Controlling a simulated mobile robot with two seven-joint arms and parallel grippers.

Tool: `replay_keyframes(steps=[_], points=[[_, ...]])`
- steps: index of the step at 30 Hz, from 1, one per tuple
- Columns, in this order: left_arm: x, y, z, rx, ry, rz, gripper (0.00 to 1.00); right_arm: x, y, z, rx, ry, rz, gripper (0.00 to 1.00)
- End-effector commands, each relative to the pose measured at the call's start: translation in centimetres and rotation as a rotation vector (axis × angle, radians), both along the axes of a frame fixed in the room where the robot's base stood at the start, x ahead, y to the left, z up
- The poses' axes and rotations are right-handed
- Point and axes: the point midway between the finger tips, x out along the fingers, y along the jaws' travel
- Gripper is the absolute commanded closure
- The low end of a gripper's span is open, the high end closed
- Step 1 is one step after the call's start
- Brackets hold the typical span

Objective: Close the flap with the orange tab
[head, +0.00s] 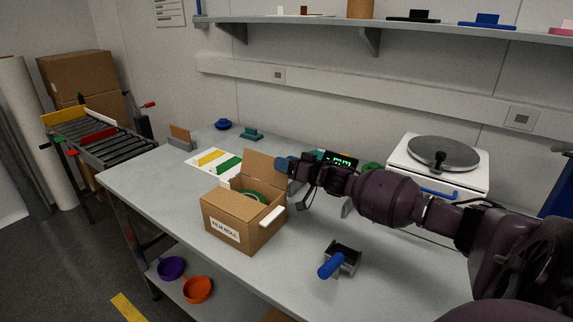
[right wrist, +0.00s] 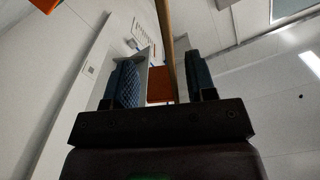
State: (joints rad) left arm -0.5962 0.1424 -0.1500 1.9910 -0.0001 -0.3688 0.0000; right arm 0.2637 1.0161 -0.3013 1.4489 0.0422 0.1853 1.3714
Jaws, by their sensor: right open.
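An open cardboard box (head: 232,229) labelled "FILM ROLL" stands on the table, with a green ring (head: 252,195) inside. Its rear flap (head: 264,167) stands up. A pale tab (head: 272,216) shows at the box's right side; no orange tab is discernible in the head view. My right gripper (head: 283,165) is at the right end of the raised flap. In the right wrist view, my right gripper (right wrist: 165,85) is open, with a brown panel (right wrist: 167,45) seen edge-on between its fingers. An orange patch (right wrist: 158,85) shows there too; I cannot tell whether it is the tab. My left gripper is out of view.
A blue-handled tool (head: 331,265) lies right of the box. A white scale (head: 438,165) stands behind my right arm. The table's left front is clear.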

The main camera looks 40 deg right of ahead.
Motion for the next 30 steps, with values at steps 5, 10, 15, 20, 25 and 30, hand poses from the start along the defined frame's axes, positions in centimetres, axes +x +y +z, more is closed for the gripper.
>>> replay_keyframes(steps=[5, 10, 15, 20, 25, 30], points=[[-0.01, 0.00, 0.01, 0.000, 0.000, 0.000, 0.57, 0.08, 0.03, -0.02, 0.000, 0.000, 0.000, 0.49], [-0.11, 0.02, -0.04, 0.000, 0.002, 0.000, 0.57, 0.07, 0.03, 0.00, 0.000, 0.000, 0.000, 0.60], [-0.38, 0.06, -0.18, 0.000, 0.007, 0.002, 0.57, 0.07, 0.03, 0.01, 0.000, 0.000, 0.000, 0.86], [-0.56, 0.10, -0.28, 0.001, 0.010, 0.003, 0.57, 0.06, 0.01, 0.01, 0.000, 0.000, 0.000, 1.00], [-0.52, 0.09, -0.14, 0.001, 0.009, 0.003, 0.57, 0.04, 0.03, 0.08, -0.006, -0.002, 0.000, 1.00], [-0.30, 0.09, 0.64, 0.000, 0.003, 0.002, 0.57, -0.05, 0.31, 0.44, -0.048, -0.015, 0.000, 1.00]])
